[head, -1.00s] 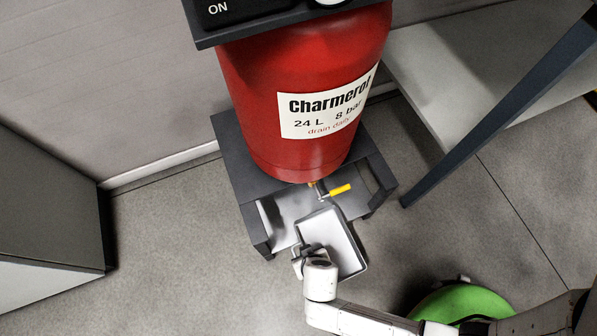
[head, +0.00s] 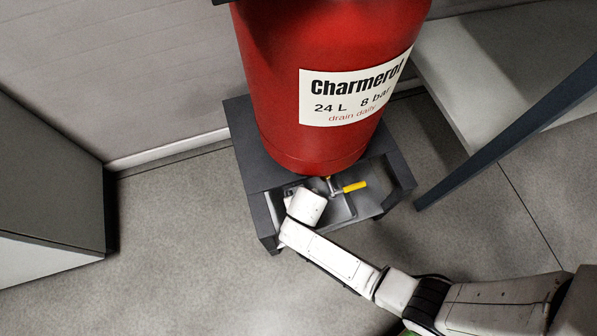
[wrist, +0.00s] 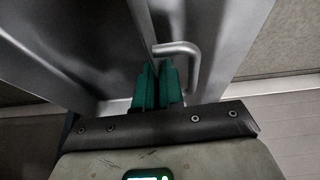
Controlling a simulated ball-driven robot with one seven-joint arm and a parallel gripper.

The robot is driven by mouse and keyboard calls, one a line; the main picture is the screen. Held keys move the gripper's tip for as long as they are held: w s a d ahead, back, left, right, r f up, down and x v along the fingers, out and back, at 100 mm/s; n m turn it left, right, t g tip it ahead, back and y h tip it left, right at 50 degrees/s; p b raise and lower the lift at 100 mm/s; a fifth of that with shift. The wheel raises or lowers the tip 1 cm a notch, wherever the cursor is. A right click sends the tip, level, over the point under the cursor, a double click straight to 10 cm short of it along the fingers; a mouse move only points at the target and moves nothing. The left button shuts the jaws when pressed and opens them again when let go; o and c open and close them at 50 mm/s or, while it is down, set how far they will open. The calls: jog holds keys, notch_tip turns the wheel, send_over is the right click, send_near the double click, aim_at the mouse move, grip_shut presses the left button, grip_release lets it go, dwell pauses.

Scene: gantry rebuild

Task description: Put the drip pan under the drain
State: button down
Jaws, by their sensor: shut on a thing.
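The grey drip pan (head: 339,208) is partly hidden behind my wrist in the head view. It lies within the dark stand's open front, at or just below the drain valve (head: 330,184) with its yellow lever (head: 354,187). My gripper (head: 291,191) is at the pan's left side, mostly covered by my white wrist. In the wrist view, my green fingers (wrist: 157,84) are closed together at the pan's bent handle (wrist: 186,52). The exact contact is partly hidden. I cannot tell whether the pan touches the floor.
The red tank (head: 320,90) stands above on the dark stand (head: 254,190), whose legs flank the pan. A grey cabinet (head: 50,200) is at left. A slanted dark bar (head: 510,130) and pale shelf (head: 490,70) are at right. Floor in front is clear.

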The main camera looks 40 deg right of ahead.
jog(key=shift+w+d, duration=0.25)
jog(key=shift+w, duration=0.2)
jog(key=b+x, duration=0.3)
jog(key=shift+s+a+f, duration=0.15)
jog(key=shift+s+f, duration=0.1)
jog(key=shift+f, duration=0.15)
jog(key=shift+r, duration=0.1)
jog(key=c, duration=1.7)
grip_release()
jog(key=o, duration=0.4)
jog(key=shift+o, duration=0.2)
jog(key=p+v, duration=0.6)
jog(key=v, duration=0.6)
jog(key=shift+p, duration=0.35)
